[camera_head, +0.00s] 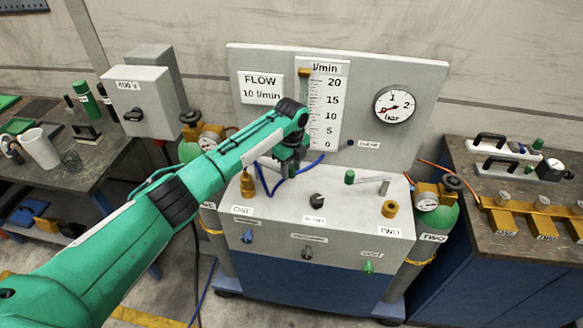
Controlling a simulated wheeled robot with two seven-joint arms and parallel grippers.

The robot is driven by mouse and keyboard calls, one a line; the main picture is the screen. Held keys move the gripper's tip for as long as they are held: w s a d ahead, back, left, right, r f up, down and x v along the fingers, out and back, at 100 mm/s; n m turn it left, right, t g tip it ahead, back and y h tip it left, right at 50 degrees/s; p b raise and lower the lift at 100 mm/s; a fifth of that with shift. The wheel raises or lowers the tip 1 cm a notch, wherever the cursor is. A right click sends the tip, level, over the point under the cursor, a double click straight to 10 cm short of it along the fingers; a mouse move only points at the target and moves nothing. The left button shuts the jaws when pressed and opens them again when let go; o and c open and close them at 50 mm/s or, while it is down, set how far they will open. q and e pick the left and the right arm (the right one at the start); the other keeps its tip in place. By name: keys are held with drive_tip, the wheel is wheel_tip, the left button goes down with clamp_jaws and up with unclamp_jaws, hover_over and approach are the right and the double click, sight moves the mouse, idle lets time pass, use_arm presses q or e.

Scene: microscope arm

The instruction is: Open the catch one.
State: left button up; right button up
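The label ONE (242,210) is on the left of the grey cabinet top (285,205), with a brass fitting (247,185) just behind it. A second brass fitting (390,209) stands by the label TWO (390,231). I cannot tell which part is the catch. My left gripper (289,168) points down over the back of the cabinet top, right of and behind the brass fitting by ONE. Its fingers are small and dark against the arm, so their opening and any contact with the blue hose (264,182) are unclear. My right gripper is out of view.
An upright panel with a flow scale (324,105) and a pressure gauge (395,105) rises behind the gripper. A green-capped upright part (349,177) and a dark knob (317,200) stand on the cabinet. Cluttered benches flank it; gas cylinders with gauges stand at its sides.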

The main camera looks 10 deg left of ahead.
use_arm(q)
drive_tip(key=shift+o, duration=0.8)
drive_tip(key=shift+r, duration=0.2)
wheel_tip(320, 180, up, 13)
drive_tip(key=b, duration=0.4)
drive_tip(key=shift+r, duration=0.2)
